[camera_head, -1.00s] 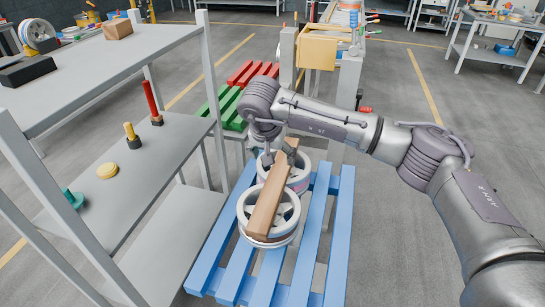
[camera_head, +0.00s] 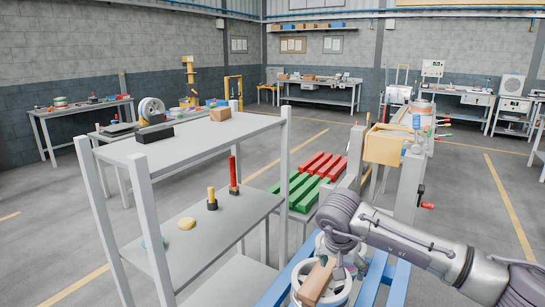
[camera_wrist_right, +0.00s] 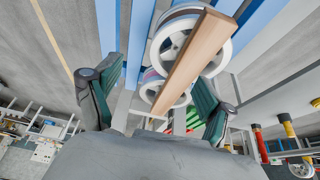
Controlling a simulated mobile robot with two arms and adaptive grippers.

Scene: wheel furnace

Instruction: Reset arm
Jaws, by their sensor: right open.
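My right arm (camera_head: 415,242) comes in from the right in the head view, its wrist over a brown wooden bar (camera_head: 315,283) lying across wheels on a blue pallet (camera_head: 397,285). The near white-rimmed wheel (camera_head: 340,292) shows partly at the bottom edge. In the right wrist view, my right gripper (camera_wrist_right: 160,78) is open, its two green-padded fingers wide apart. The bar (camera_wrist_right: 192,58) and the wheels (camera_wrist_right: 166,42) show in the space between and beyond the fingers, with gaps on both sides. My left gripper is not in view.
A grey shelf rack (camera_head: 205,140) stands left of the pallet, with a black block, a brown block and coloured pegs. Green and red slats (camera_head: 310,180) lie behind the pallet. A machine with a yellow box (camera_head: 385,147) stands behind my wrist. Floor at right is open.

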